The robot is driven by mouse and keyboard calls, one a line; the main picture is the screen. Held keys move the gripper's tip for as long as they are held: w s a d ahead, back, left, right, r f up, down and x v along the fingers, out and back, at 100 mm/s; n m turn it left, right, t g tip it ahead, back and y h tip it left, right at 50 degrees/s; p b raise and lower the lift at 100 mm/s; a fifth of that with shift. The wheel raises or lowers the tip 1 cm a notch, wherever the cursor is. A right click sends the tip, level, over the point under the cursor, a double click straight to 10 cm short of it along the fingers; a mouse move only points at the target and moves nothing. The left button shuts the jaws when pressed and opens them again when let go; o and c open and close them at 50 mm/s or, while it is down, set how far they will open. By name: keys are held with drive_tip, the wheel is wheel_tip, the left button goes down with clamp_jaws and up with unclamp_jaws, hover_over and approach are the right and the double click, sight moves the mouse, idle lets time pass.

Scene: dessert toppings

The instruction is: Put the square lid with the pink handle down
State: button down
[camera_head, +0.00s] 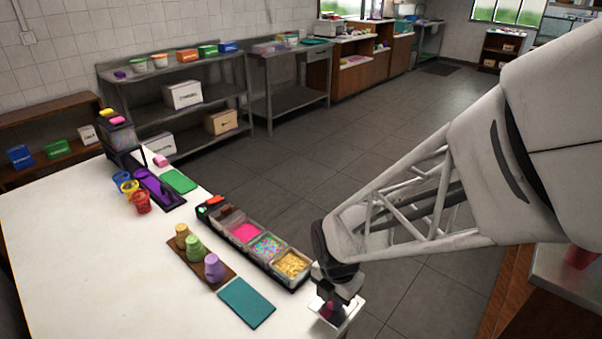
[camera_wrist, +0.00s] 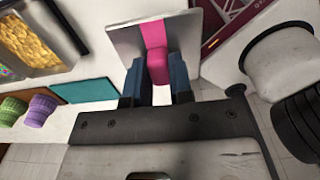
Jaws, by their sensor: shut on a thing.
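My gripper (camera_head: 328,306) is at the right edge of the white table. In the wrist view its two dark fingers (camera_wrist: 158,82) are shut on the pink handle (camera_wrist: 157,62) of the square lid. The pale grey lid (camera_wrist: 127,40) shows beyond the fingers, and part of it shows in the head view (camera_head: 350,313). I cannot tell whether the lid touches the table or hangs just above it. The black topping rack (camera_head: 296,287) is left of the gripper, with open bins of pink topping (camera_head: 245,232), colourful sprinkles (camera_head: 267,247) and gold pieces (camera_head: 291,264).
A teal mat (camera_head: 247,303) lies left of my gripper. A brown board (camera_head: 213,272) with yellow, green and purple cups stands beyond it. The table's (camera_head: 90,270) near left area is clear.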

drive_tip(key=shift+w+a+f, duration=0.1)
drive_tip(key=shift+w+a, duration=0.1)
drive_tip(key=shift+w, duration=0.9)
drive_tip(key=shift+w+a+f, duration=0.15)
drive_tip(key=shift+w+a, duration=0.1)
drive_tip(key=shift+w, duration=0.9)
drive_tip(key=shift+w+a+f, duration=0.1)
drive_tip(key=shift+w+a, duration=0.1)
drive_tip(key=shift+w, duration=0.9)
drive_tip(key=shift+f, duration=1.75)
drive_tip(key=shift+f, duration=0.15)
drive_tip(key=c, duration=1)
unclamp_jaws()
wheel_tip(320, 180, up, 12)
drive_tip(key=shift+r, duration=0.15)
